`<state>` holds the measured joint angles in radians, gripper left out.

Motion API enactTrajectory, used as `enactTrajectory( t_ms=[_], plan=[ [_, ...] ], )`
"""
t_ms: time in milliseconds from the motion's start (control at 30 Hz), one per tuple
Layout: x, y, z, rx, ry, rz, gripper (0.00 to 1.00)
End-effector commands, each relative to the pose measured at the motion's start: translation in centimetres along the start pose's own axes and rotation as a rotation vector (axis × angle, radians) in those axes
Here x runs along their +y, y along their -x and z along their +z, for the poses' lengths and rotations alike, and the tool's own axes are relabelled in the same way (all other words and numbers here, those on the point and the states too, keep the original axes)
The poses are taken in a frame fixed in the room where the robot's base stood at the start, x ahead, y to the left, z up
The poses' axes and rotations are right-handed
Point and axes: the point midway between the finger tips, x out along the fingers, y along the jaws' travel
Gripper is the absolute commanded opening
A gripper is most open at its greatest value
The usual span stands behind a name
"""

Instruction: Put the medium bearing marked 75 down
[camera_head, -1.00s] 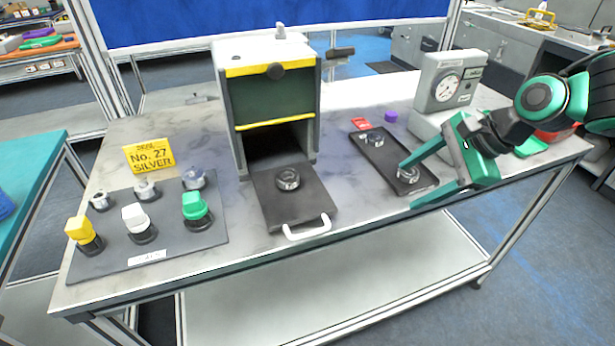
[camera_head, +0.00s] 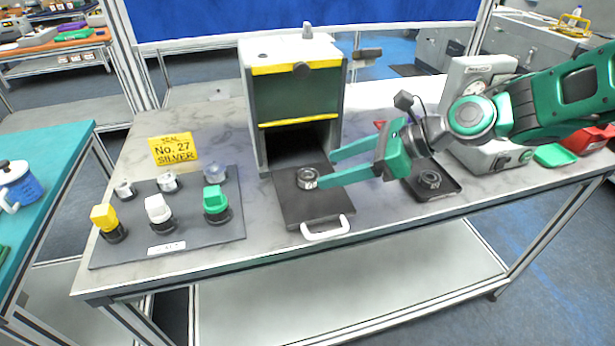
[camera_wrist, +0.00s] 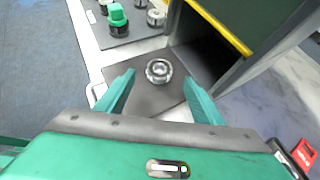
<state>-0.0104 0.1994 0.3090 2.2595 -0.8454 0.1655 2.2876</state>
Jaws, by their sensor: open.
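A silver ring bearing (camera_head: 308,178) lies flat on the dark pull-out plate (camera_head: 325,207) in front of the box-like machine. It also shows in the wrist view (camera_wrist: 158,71). Its marking is too small to read, so I cannot tell whether it is the one marked 75. My gripper (camera_head: 326,168) is open, its fingers pointing left at this bearing. In the wrist view my gripper (camera_wrist: 158,80) has its spread fingertips either side of and just short of the bearing, with visible gaps. Another bearing (camera_head: 430,179) lies in the black tray (camera_head: 446,193), partly hidden by my gripper.
The machine (camera_head: 250,110) with a yellow-edged opening stands behind the plate, close to my fingers. A white handle (camera_head: 326,229) is at the plate's front. A grey mat (camera_head: 190,239) with several knobbed parts lies left, below a yellow sign (camera_head: 173,149). A gauge device (camera_head: 480,80) stands right.

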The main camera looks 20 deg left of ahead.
Motion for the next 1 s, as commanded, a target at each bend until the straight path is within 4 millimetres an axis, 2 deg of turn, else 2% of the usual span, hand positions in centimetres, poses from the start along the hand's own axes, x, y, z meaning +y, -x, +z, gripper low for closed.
enactTrajectory(
  t_ms=[167, 433, 700, 900, 1000],
  plan=[
    [0.1, -1.2, -0.1, 0.000, -0.001, 0.001, 0.62],
    [0.2, -4.7, -0.1, 0.001, 0.000, 0.001, 0.62],
    [0.1, -5.2, -0.1, 0.001, 0.000, -0.002, 0.62],
    [0.1, -5.1, -0.1, 0.001, 0.000, -0.002, 0.14],
    [0.1, -5.1, -0.1, 0.000, 0.000, -0.002, 0.09]
  ],
)
